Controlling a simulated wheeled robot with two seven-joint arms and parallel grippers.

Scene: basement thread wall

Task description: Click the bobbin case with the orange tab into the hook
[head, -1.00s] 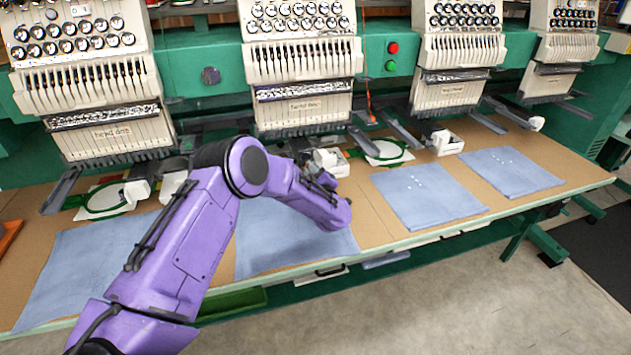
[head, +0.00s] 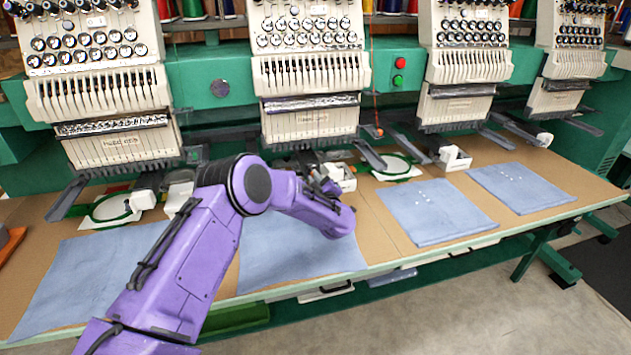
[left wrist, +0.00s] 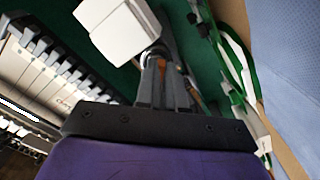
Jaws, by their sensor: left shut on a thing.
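My left gripper (head: 326,186) is beside the white arm end (head: 342,178) below the second machine head, mostly hidden by my purple wrist in the head view. In the left wrist view the gripper (left wrist: 160,62) is shut on a small shiny metal piece (left wrist: 154,54), which looks like the bobbin case. It is at the lower edge of the white arm end (left wrist: 118,28), very close to it; I cannot tell whether they touch. The orange tab cannot be made out clearly, and the hook is hidden. My right gripper is not in view.
Blue cloth panels (head: 435,210) lie along the brown table (head: 385,240). Green hoops (head: 397,166) sit beneath the machine heads (head: 310,75). Dark bracket arms (head: 368,152) jut out near my gripper. The floor in front is clear.

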